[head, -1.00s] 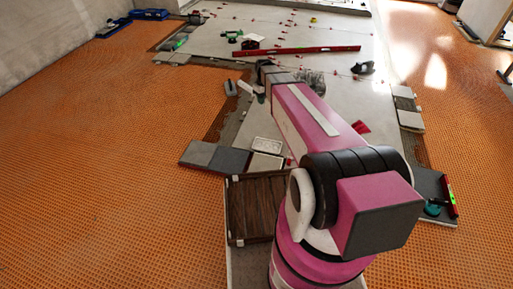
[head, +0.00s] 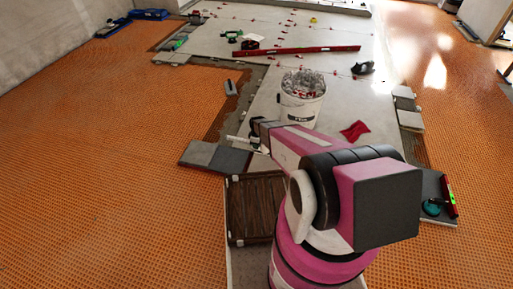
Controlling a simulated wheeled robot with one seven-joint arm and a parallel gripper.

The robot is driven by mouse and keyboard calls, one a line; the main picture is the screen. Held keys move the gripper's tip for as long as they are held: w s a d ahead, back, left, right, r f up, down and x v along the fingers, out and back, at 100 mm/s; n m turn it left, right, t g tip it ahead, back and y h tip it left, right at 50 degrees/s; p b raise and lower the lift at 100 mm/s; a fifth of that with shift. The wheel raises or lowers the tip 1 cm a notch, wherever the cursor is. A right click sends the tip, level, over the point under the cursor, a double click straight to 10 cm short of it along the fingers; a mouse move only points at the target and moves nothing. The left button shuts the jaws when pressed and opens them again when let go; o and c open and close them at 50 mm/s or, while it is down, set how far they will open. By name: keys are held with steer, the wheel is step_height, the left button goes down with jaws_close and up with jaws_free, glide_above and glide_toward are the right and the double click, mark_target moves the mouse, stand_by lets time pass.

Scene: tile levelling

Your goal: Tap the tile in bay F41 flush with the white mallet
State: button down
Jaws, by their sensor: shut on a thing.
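My gripper (head: 256,143) is at the end of my arm, low over the near end of the pale tiled floor, small and partly hidden by my own wrist. It is shut on the white mallet (head: 237,138), whose pale part sticks out to the left. Grey tiles (head: 215,157) lie just left of and below the mallet. No bay label is readable, so I cannot tell which tile is in bay F41 or whether it stands proud. I cannot tell whether the mallet touches anything.
A white bucket (head: 301,103) full of clear and red pieces stands beyond my arm. A red cloth (head: 354,130) lies to its right. A brown wooden crate (head: 250,208) is nearer me. A long red level (head: 310,49) lies further back. Orange matting (head: 110,170) is open on the left.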

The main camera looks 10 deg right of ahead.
steer(key=shift+s+f, duration=0.15)
steer(key=shift+f, duration=5)
step_height(320, 180, up, 4)
steer(key=shift+f, duration=0.25)
steer(key=shift+r, duration=0.55)
step_height(320, 180, down, 5)
steer(key=shift+a+f, duration=0.1)
steer(key=shift+f, duration=0.1)
steer(key=shift+r, duration=2.55)
